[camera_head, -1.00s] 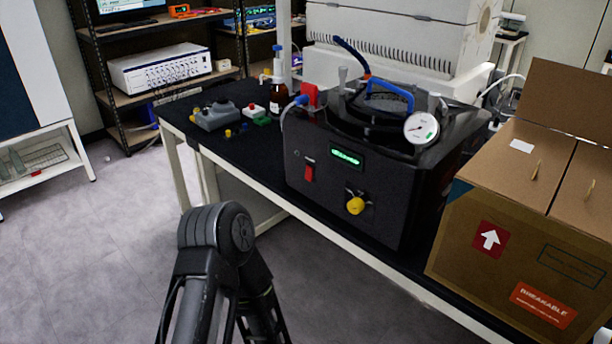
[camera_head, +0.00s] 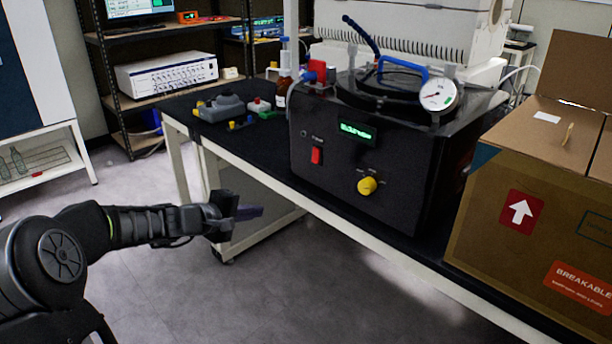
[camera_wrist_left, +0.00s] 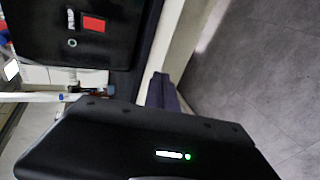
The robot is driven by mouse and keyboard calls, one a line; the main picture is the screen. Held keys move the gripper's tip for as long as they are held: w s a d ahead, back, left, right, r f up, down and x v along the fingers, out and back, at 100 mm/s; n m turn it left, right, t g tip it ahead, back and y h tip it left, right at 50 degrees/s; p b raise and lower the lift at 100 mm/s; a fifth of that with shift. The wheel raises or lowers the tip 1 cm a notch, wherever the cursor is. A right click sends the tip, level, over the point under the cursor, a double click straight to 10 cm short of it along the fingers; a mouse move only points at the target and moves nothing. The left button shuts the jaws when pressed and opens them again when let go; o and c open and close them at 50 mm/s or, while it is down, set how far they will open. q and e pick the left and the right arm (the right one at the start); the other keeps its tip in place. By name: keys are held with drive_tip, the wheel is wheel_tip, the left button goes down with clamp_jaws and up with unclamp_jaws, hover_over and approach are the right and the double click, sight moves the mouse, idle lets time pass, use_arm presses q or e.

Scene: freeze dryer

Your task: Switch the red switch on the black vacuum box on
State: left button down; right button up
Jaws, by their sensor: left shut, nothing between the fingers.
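The black vacuum box (camera_head: 335,205) stands on the black-topped table. Its red switch (camera_head: 316,155) is on the left of its front face, below and left of a lit green display (camera_head: 357,132). A yellow knob (camera_head: 367,186) sits lower right of the switch. My left gripper (camera_head: 250,212) is shut and empty, left of the box and lower than the switch, apart from both. In the left wrist view the red switch (camera_wrist_left: 93,24) shows at the upper left, and the gripper fingers (camera_wrist_left: 162,92) are near the middle. My right gripper is out of view.
A cardboard box (camera_head: 520,215) stands right of the vacuum box. A gauge (camera_head: 437,94) and blue handle (camera_head: 403,68) are on the vacuum box's top. A brown bottle (camera_head: 283,92) and small grey device (camera_head: 221,107) are at its left. Open floor lies before the table.

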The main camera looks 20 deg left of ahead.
sight(314, 161)
use_arm(q)
wheel_tip(314, 161, up, 9)
drive_tip(key=w+d+m+t+h, duration=0.1)
drive_tip(key=d+t+h, duration=0.1)
drive_tip(key=shift+w+d+m+t+h, duration=0.2)
drive_tip(key=shift+w+m+t+h, duration=0.1)
drive_tip(key=shift+w+m+h, duration=0.1)
drive_tip(key=p+x, duration=0.2)
drive_tip(key=x, duration=1.2)
